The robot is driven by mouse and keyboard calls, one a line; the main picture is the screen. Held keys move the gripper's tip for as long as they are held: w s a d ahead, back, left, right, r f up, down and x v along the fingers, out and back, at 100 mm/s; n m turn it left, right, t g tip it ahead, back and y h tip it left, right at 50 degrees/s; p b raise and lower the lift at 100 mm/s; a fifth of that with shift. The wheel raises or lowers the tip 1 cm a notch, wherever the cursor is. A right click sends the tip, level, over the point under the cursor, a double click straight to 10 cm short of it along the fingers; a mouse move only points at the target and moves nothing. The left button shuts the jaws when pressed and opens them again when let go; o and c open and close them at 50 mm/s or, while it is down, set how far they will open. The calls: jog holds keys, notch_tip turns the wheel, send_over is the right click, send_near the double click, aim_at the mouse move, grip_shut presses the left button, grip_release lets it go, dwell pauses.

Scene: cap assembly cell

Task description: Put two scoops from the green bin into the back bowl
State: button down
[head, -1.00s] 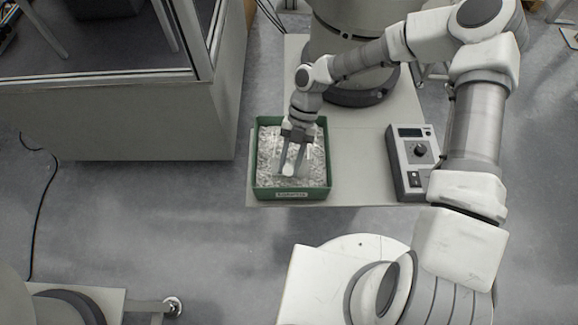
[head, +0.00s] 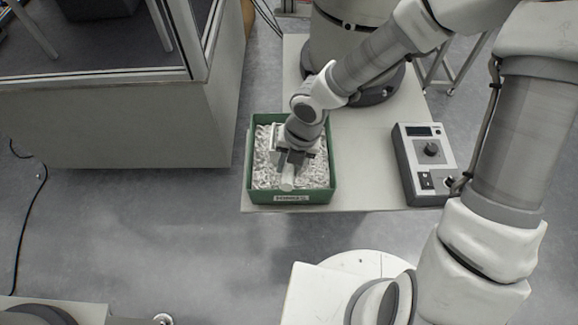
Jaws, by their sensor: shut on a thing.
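The green bin (head: 334,190) stands at the front left of the light table and is filled with small whitish pieces (head: 262,172). My gripper (head: 287,180) is over the bin, pointing down at its contents. It is shut on a pale, whitish thing (head: 287,186), probably the scoop, whose shape is mostly hidden by the fingers and blends with the pieces. I cannot tell whether it carries any pieces. The back bowl cannot be made out in the head view.
A grey control box (head: 424,160) with a knob sits on the table (head: 365,150) to the right of the bin. A large grey cabinet (head: 115,125) with a glazed top stands to the left. The table between bin and control box is clear.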

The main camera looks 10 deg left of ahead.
jog(key=shift+s+d+r+t+b, duration=0.1)
jog(key=shift+s+r+t+b, duration=0.25)
jog(key=shift+s+t+b, duration=0.4)
jog(key=p+v, duration=0.4)
jog(key=v, duration=0.1)
jog(key=shift+s+a+r, duration=0.1)
jog(key=shift+s+a, duration=0.2)
jog(key=shift+a, duration=0.05)
jog(key=shift+s+r+p, duration=0.4)
jog(key=shift+r+p, duration=0.4)
jog(key=shift+p, duration=0.15)
jog(key=shift+s, duration=0.1)
